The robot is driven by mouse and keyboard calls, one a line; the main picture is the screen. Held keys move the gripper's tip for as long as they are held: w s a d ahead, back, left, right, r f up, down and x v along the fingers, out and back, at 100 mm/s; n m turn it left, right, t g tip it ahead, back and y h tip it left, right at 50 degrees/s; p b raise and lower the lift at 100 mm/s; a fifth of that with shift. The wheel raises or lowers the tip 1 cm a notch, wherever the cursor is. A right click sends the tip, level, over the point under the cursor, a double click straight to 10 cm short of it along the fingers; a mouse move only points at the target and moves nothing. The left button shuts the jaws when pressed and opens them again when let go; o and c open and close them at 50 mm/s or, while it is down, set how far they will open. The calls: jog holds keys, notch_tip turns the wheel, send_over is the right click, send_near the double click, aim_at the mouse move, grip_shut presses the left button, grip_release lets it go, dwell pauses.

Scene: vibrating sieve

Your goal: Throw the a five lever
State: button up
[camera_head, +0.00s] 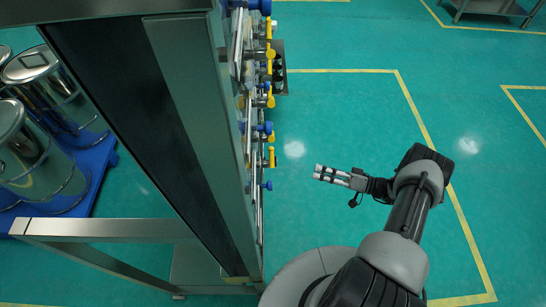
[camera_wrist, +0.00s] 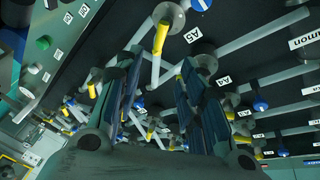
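The label A5 (camera_wrist: 193,35) is on the dark valve panel, upper middle of the wrist view. A yellow lever (camera_wrist: 160,38) hangs just left of it from a round fitting on a pale pipe; I take it as the A5 lever, though its match to the label is not certain. My gripper (camera_wrist: 160,75) has its two dark fingers spread with a wide gap and nothing held between them. In the head view my gripper (camera_head: 325,174) is to the right of the panel, apart from it, pointing toward its levers. The A5 lever cannot be singled out there.
Other yellow and blue levers (camera_head: 268,100) stick out from the panel edge. In the wrist view, a blue-ended lever (camera_wrist: 260,103) and label A4 (camera_wrist: 226,80) lie to the right. Steel drums (camera_head: 40,155) stand behind the panel. The green floor (camera_head: 340,110) right of it is clear.

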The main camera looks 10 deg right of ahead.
jog(key=x, duration=1.7)
jog(key=shift+b, duration=0.35)
jog(key=shift+s, duration=0.15)
jog(key=shift+c, duration=0.3)
jog(key=c, duration=0.8)
